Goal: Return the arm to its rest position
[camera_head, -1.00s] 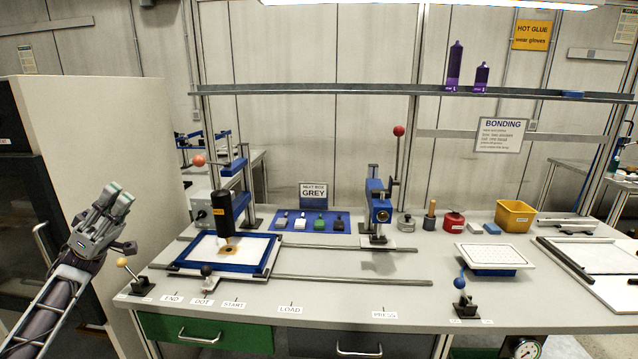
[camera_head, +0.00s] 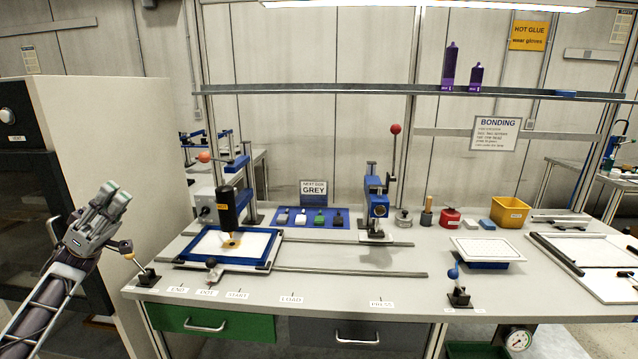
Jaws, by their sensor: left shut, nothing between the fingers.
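My left gripper (camera_head: 112,200) is at the left of the head view, beside the front left corner of the bench. It points up and away from me, its fingers shut with nothing between them. It is in front of the pale cabinet side. A yellow-knobbed lever (camera_head: 138,265) at the bench corner is just right of my gripper's wrist, partly overlapped by it in the picture; I cannot tell whether they touch. My right gripper is not in view.
The bench (camera_head: 330,290) holds a black glue dispenser (camera_head: 228,208) over a blue-framed carriage (camera_head: 270,250), a blue press (camera_head: 376,205), a blue-knobbed lever (camera_head: 457,285) and a yellow bin (camera_head: 511,211). A dark cabinet (camera_head: 30,190) stands at the left.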

